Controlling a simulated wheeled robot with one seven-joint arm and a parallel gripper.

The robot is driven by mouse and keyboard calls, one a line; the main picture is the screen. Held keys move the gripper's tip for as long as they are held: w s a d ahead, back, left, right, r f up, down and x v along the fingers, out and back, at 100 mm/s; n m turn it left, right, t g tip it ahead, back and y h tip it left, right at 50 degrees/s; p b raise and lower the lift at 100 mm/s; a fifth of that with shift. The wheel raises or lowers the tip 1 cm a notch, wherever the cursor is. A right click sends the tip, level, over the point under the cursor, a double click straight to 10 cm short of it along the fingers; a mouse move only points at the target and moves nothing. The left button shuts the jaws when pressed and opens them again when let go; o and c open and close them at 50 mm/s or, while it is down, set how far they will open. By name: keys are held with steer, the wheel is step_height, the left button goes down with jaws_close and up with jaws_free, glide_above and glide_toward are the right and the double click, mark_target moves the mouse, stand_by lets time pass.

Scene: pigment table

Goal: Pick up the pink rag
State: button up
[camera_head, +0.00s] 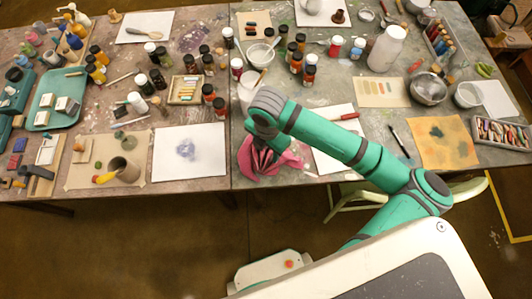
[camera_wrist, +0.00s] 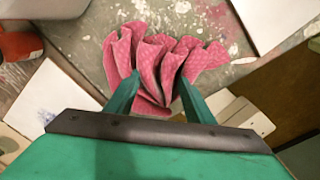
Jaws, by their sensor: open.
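The pink rag (camera_head: 288,160) lies crumpled near the front edge of the table, just right of the seam between the two tabletops. In the wrist view the rag (camera_wrist: 160,62) stands up in several folds. My gripper (camera_wrist: 160,82) is open, with its two green fingers apart over the near part of the rag and folds showing between and beyond them. I cannot tell whether the fingers touch the cloth. In the head view my wrist hides part of the rag.
White paper (camera_head: 334,158) lies right of the rag, and another sheet with a blue-grey smudge (camera_head: 190,165) lies to its left. A white bowl (camera_head: 260,56) and several paint bottles stand behind. A green chair (camera_head: 345,197) is below the table's front edge.

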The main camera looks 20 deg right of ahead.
steer(key=shift+c, duration=0.5)
steer(key=c, duration=1)
steer(key=shift+c, duration=0.2)
steer(key=shift+w+r, duration=0.1)
steer(key=shift+r, duration=0.05)
